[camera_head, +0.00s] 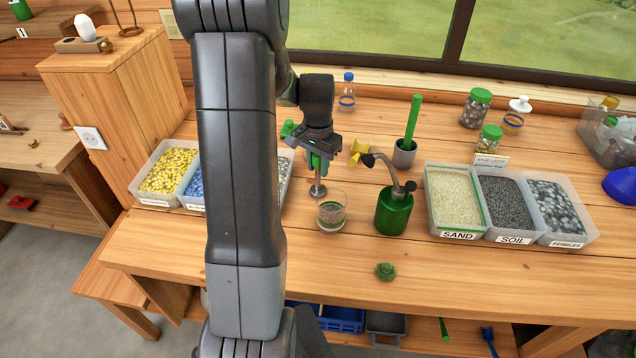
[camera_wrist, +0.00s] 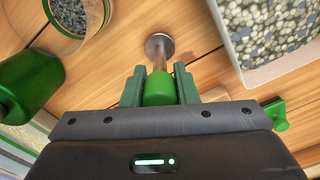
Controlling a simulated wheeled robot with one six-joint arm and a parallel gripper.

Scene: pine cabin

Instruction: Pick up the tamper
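The tamper has a green handle, a thin metal stem and a round metal foot (camera_head: 318,190). My gripper (camera_head: 319,158) is above it, pointing down. In the wrist view the green handle (camera_wrist: 159,90) sits between the two green fingers of my gripper (camera_wrist: 160,86), which press close on both its sides. The stem and foot stick out past the fingertips. The tamper looks upright; I cannot tell whether its foot touches the table. The top of the handle is hidden by the gripper body.
A glass jar (camera_head: 331,211) with dark layers stands just right of the tamper. A green spray bottle (camera_head: 394,212) is further right. A pebble bin (camera_wrist: 245,75) is close on the other side. Sand, soil and pebble bins (camera_head: 458,236) stand at the right. The front table edge is mostly clear.

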